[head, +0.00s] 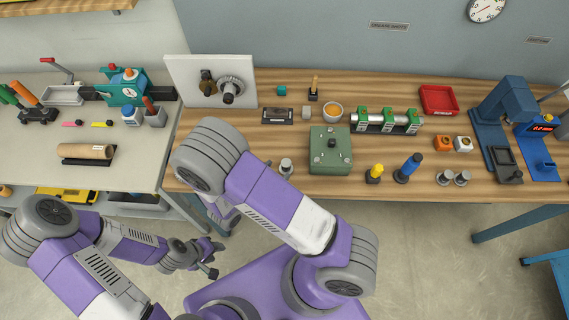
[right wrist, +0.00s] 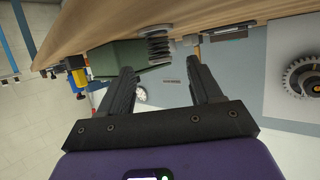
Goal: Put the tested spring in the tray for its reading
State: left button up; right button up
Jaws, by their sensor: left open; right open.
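A grey ribbed piece that looks like the spring (right wrist: 158,47) stands beside the green box in the right wrist view. A small grey piece (head: 286,166) left of that box in the head view is probably the same one, partly hidden by my right arm. A red tray (head: 438,101) lies at the back right of the bench. My right gripper (right wrist: 165,80) is open and empty, with the spring beyond its fingertips; my arm hides it in the head view. My left gripper (head: 212,260) is open and empty, low in front of the benches.
The green box (head: 331,150) stands at the middle of the wooden bench. Yellow (head: 375,173) and blue (head: 409,168) handled pieces stand right of it. A blue press (head: 492,115) and a red-digit display unit (head: 541,128) are at the far right.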

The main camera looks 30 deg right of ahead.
aim_at(283, 167)
jog(key=x, duration=0.4)
jog(key=shift+d+f+b, duration=0.25)
jog(key=shift+b, duration=0.1)
grip_shut()
